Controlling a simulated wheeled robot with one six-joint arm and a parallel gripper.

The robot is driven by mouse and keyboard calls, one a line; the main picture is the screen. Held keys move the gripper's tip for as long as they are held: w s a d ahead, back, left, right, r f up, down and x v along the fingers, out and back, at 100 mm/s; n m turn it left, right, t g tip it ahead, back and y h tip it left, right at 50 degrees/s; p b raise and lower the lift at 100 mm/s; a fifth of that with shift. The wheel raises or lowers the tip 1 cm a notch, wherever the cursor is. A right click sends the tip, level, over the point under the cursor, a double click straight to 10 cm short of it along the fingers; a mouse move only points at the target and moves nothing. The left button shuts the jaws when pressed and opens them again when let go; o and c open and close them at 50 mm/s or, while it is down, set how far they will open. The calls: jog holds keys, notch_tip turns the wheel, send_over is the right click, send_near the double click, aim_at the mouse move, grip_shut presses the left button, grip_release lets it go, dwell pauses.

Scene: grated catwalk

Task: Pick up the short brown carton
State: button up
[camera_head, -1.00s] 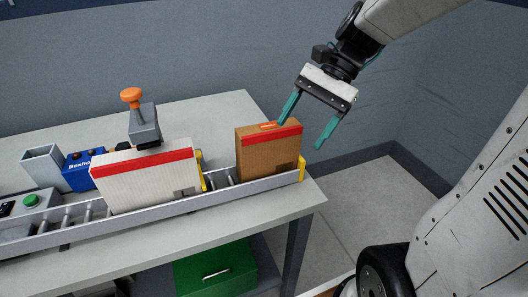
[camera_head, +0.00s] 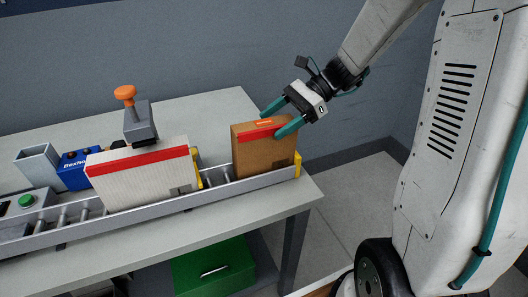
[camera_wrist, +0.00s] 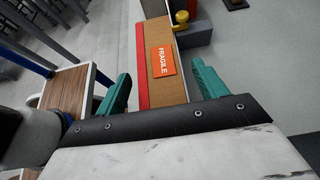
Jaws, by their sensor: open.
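The short brown carton (camera_head: 262,153) stands upright on the roller conveyor, near its right end, with a red stripe along its top edge. In the wrist view its top (camera_wrist: 166,62) shows an orange FRAGILE label and lies ahead, between the lines of the two fingers. My gripper (camera_head: 280,118) is open, with its teal fingers at the carton's top right, one toward each broad face. Whether the fingers touch the carton I cannot tell. Both fingertips also show in the wrist view (camera_wrist: 160,72).
A larger white carton (camera_head: 140,175) with a red stripe stands left on the conveyor (camera_head: 225,188), under a grey stamp-like device (camera_head: 139,122) with an orange knob. A yellow end stop (camera_head: 298,164) is right of the brown carton. A green box (camera_head: 212,268) sits below the table.

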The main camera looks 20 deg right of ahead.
jog(key=shift+x, duration=0.85)
jog(key=c, duration=1.3)
